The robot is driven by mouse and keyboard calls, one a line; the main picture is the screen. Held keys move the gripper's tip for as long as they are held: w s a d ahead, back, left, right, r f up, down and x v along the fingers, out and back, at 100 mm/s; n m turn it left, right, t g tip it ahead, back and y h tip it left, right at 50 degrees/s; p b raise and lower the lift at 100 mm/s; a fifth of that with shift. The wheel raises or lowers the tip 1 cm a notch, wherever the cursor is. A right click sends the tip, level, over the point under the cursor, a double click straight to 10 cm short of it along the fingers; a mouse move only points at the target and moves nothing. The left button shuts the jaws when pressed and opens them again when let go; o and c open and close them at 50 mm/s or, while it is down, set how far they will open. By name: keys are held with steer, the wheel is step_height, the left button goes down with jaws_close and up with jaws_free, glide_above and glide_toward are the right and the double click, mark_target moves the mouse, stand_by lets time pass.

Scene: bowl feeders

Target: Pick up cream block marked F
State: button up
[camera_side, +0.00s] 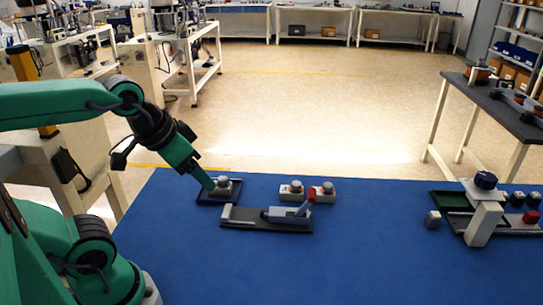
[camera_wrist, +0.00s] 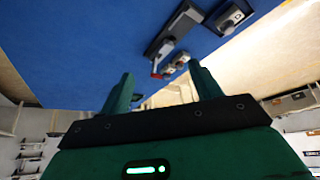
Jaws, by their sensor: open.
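No letter F can be read in either view, so I cannot tell which block carries it. A small cream-grey block (camera_side: 433,219) stands alone on the blue mat, left of the right-hand station. A pale block with a grey top (camera_side: 223,184) sits in a dark tray (camera_side: 205,200); a pale block with a dark marking (camera_wrist: 231,18) shows in a dark tray in the wrist view. My gripper (camera_side: 209,184) is over the left part of that tray in the side view, beside its block. In the wrist view my gripper (camera_wrist: 161,70) is open, with no block held between its fingers.
A pale press post (camera_side: 483,224) with a dark knob and trays stands at right. The front middle mat is clear.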

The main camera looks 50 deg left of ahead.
steer(key=shift+w, duration=0.1)
steer(key=m+g, duration=0.6)
steer(key=m, duration=0.3)
glide_above(292, 187)
steer(key=f, duration=1.5)
steer(key=shift+w+a+f, duration=0.25)
steer(key=shift+a, duration=0.1)
steer(key=shift+w+f, duration=0.1)
steer(key=shift+f, duration=0.15)
steer(key=shift+f, duration=3.9)
